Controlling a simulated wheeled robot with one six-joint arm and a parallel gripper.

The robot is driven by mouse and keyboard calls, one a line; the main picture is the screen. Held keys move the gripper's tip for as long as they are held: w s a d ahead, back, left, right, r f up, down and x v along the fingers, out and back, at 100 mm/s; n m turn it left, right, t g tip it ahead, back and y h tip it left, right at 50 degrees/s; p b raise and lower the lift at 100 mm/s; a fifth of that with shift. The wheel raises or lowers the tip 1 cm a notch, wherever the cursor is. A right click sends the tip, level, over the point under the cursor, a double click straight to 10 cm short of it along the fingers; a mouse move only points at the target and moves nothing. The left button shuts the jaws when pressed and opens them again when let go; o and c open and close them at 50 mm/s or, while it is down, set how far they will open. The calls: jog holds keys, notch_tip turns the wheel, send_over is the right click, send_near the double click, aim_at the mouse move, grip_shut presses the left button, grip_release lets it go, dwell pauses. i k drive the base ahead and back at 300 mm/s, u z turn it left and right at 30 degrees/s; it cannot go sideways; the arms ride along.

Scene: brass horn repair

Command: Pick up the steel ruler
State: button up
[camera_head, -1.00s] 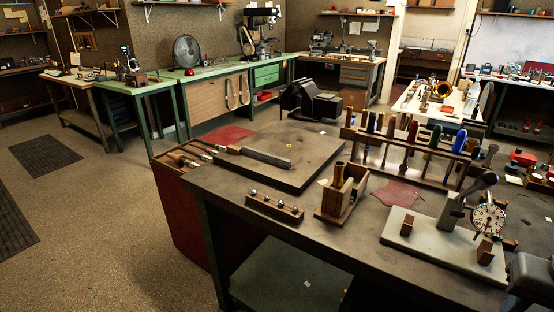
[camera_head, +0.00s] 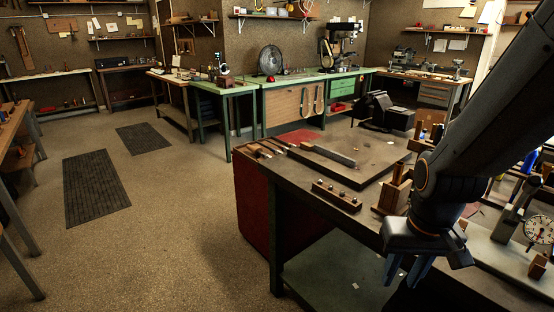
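I cannot make out a steel ruler for certain in this view. A long grey flat tool with a wooden handle (camera_head: 334,155) lies on the dark board on the near bench and looks like a file. Several slim tools with wooden handles (camera_head: 266,149) lie at the bench's far left corner, too small to tell apart. My gripper (camera_head: 404,272) points down at the bench's front edge, right of centre. My arm hides much of the bench's right part.
The near bench (camera_head: 300,186) carries a small wooden block with round-topped pieces (camera_head: 337,196), a wooden holder (camera_head: 395,189), a black vise (camera_head: 384,112) and a dial gauge (camera_head: 538,230). Open floor (camera_head: 180,220) with dark mats (camera_head: 95,188) lies to the left.

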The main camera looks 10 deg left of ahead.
aim_at(344, 159)
jog(key=u, duration=0.65)
jog(key=k, duration=0.5)
jog(key=u, duration=0.95)
jog(key=i, duration=1.85)
jog(key=z, duration=1.3)
jog(key=i, duration=0.9)
jog(key=z, duration=0.95)
